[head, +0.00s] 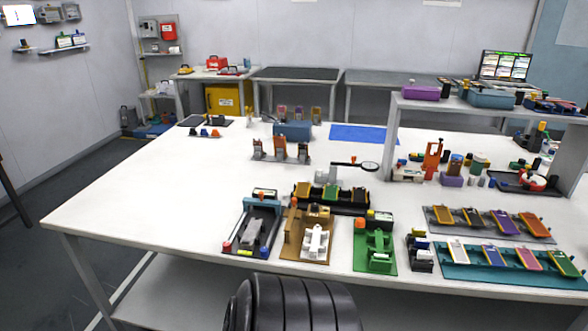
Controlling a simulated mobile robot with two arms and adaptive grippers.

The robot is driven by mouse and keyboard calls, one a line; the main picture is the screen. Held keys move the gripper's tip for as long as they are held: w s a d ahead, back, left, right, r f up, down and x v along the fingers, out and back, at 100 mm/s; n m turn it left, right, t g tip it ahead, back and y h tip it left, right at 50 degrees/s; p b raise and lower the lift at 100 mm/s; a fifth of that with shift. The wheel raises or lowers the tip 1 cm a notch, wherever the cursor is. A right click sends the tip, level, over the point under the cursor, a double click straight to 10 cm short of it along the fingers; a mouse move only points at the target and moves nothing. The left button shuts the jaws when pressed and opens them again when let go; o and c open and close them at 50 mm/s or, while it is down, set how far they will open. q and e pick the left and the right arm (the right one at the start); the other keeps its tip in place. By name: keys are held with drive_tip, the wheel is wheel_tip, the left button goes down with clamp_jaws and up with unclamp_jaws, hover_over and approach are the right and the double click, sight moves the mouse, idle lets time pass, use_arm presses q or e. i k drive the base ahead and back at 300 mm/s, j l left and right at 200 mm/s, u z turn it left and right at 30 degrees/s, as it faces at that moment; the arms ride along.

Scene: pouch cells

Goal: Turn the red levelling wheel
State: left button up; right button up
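A small red round part (227,246) sits at the front left corner of a grey and dark blue fixture (244,248) on the white table. It looks like the red levelling wheel, but it is too small to make out its shape or turn. A small blue part (264,250) sits at the front right corner, and a yellow-green strip (245,253) lies along the front edge between them. A grey block stands inside the fixture. Neither of my grippers is in view.
A brown fixture (289,247) with a white part and a green fixture (362,262) stand to the right. A black holder with coloured cells (331,208) is behind. The white table (140,200) is clear to the left. A raised shelf (450,107) stands at right.

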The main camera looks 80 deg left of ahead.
sight(227, 247)
drive_tip(key=u, duration=2.45)
